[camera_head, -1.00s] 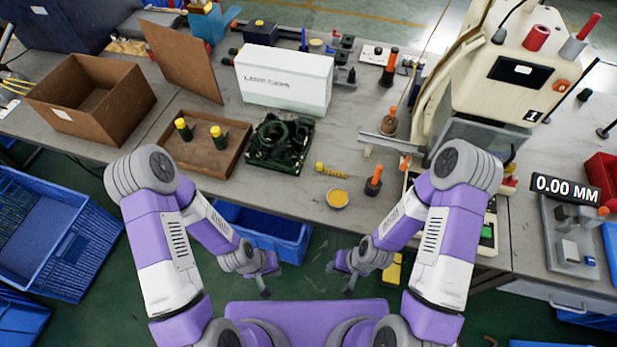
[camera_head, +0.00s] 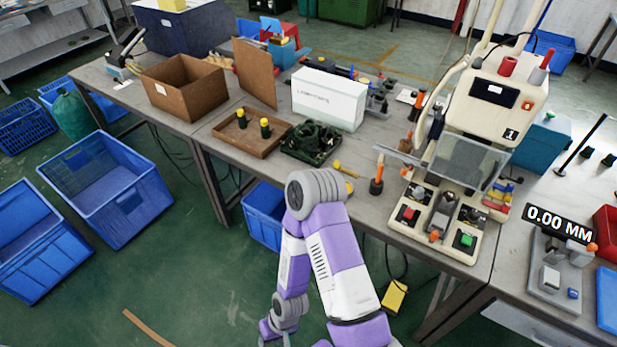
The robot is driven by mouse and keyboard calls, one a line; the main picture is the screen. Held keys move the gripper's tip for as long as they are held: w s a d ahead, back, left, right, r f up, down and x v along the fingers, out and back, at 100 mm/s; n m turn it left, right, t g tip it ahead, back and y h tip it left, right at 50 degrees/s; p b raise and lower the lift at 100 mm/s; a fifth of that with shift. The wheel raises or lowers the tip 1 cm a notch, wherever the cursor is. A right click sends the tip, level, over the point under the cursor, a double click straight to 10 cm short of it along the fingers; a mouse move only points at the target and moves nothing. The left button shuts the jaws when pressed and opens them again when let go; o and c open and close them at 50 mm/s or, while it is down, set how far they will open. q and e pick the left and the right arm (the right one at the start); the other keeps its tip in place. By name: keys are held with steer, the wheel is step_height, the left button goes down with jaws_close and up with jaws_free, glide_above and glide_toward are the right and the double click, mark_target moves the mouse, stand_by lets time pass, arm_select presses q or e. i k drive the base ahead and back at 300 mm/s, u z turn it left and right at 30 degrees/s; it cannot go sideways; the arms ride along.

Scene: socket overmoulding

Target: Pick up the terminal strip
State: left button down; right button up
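A small yellow strip (camera_head: 345,169), which I take to be the terminal strip, lies on the grey table in front of the white box. Part of it is close behind my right arm's elbow in the picture. My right gripper (camera_head: 275,334) hangs low at the bottom edge, off the table and well away from the strip. It is small and partly cut off, so its opening is unclear. Nothing is seen in it. My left gripper is out of view.
A dark green mould (camera_head: 313,143) and a brown tray (camera_head: 250,146) with two yellow-capped parts are left of the strip. An orange-handled tool (camera_head: 377,176) stands to its right, then the cream machine (camera_head: 490,110). Blue crates (camera_head: 108,185) stand on the floor at left.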

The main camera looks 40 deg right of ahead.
mark_target(337, 165)
steer(key=u, duration=0.25)
steer(key=i, duration=1.05)
steer(key=z, duration=0.95)
steer(key=i, duration=0.85)
steer(key=z, duration=1)
